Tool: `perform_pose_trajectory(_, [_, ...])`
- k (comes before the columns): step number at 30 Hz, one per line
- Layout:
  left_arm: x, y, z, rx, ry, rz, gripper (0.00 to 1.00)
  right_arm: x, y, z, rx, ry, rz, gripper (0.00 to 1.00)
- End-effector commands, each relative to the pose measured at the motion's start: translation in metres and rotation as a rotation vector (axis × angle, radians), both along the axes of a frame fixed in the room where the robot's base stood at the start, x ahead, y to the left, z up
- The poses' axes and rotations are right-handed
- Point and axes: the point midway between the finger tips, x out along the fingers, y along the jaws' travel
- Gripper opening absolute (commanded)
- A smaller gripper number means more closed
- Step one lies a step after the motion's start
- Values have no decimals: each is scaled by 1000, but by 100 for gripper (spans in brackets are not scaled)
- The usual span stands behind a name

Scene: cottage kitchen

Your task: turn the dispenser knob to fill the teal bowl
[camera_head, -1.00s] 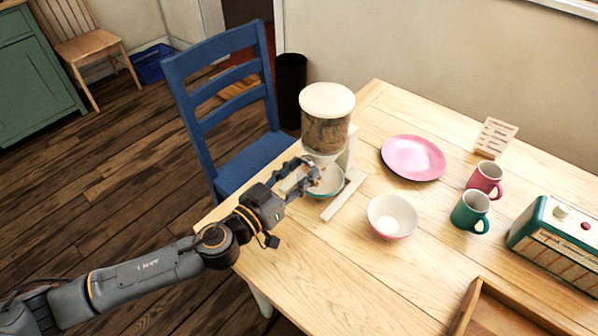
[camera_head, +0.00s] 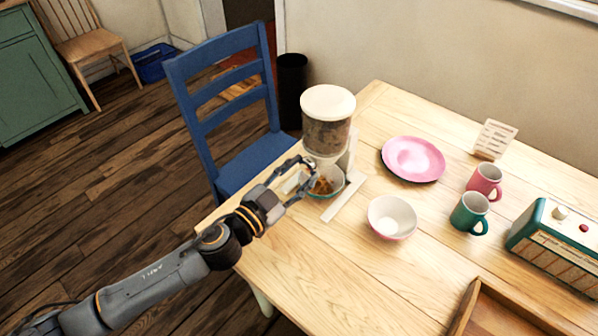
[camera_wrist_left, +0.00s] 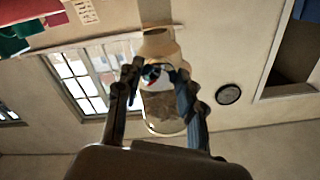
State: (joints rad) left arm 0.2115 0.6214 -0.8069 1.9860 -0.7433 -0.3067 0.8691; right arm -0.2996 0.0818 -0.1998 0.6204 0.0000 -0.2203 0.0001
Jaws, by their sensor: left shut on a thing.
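The dispenser (camera_head: 326,135) has a clear container of brown dry food and a white lid, and stands on a white base at the table's left side. The teal bowl (camera_head: 336,191) sits upright under its outlet, with brown pieces inside. My left gripper (camera_head: 303,174) is at the dispenser's front, above the bowl's near left side. In the left wrist view, my left gripper's fingers (camera_wrist_left: 153,80) are on either side of the dispenser knob (camera_wrist_left: 153,75), shut on it. The knob is too small to make out in the head view. My right gripper is not in view.
A pink-and-white bowl (camera_head: 391,217) and a pink plate (camera_head: 413,159) stand right of the dispenser. A pink mug (camera_head: 484,181), a teal mug (camera_head: 469,213), a card (camera_head: 495,139), a radio (camera_head: 556,243) and a wooden tray (camera_head: 470,308) are farther right. A blue chair (camera_head: 228,100) stands behind.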

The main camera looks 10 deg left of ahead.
Motion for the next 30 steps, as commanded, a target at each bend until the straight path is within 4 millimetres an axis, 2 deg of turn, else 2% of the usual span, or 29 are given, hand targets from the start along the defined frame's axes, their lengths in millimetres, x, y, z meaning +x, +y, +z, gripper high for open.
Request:
perform_pose_trajectory(11, [1, 0, 2, 2, -6, 1, 7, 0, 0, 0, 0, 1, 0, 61])
perform_pose_trajectory(12, [1, 0, 2, 2, -6, 1, 44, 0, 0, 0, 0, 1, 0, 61])
perform_pose_trajectory(15, [1, 0, 2, 2, -4, 1, 61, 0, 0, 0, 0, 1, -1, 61])
perform_pose_trajectory(25, [-1, 1, 0, 2, -2, 0, 61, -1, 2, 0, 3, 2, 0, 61])
perform_pose_trajectory(30, [-14, 9, -1, 2, 1, 1, 61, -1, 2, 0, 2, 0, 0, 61])
